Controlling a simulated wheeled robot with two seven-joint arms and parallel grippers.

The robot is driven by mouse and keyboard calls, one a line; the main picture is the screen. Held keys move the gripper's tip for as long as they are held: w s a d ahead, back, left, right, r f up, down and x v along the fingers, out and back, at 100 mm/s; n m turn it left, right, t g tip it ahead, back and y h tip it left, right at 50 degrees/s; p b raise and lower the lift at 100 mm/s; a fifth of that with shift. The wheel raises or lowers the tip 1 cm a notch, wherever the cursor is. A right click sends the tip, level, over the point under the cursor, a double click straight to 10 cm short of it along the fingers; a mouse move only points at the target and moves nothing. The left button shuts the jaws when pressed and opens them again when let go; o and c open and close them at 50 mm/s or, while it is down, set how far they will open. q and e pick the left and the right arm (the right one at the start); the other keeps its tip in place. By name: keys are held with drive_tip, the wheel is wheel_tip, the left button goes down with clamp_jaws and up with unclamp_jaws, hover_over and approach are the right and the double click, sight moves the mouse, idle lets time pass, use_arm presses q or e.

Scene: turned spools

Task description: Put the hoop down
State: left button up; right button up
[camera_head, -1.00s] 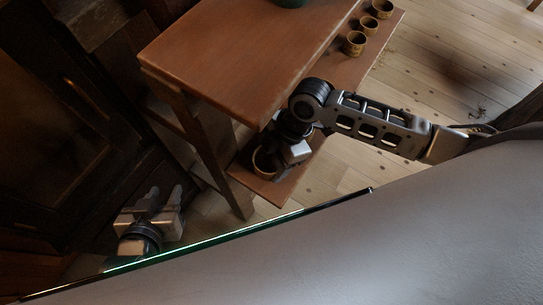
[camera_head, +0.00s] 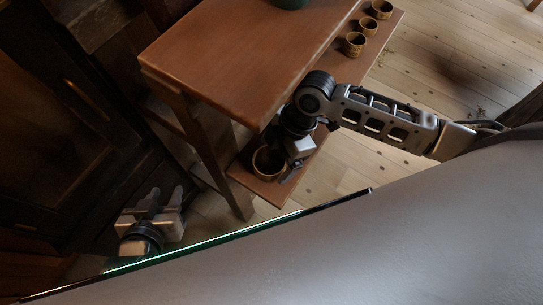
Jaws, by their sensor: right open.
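A tan, dark-centred ring-shaped piece (camera_head: 257,165), which looks like the hoop, rests on the lower shelf (camera_head: 240,176) of the brown wooden stand, near its front left end. My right gripper (camera_head: 287,172) is just to the right of the ring, pointing down. Its jaws are open, with one dark finger close to the ring's right side; whether it touches cannot be told. My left gripper (camera_head: 165,194) is at the lower left, away from the stand, with its fingers apart and nothing between them.
Several similar tan rings or cups (camera_head: 355,45) stand in a row at the shelf's far right end. The stand's upper board (camera_head: 235,60) overhangs the lower shelf beside my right arm. A green object (camera_head: 290,2) sits on top. A dark cabinet (camera_head: 50,130) fills the left.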

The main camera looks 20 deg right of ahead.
drive_tip(key=v, duration=0.5)
drive_tip(key=shift+r, duration=0.15)
idle(0.3)
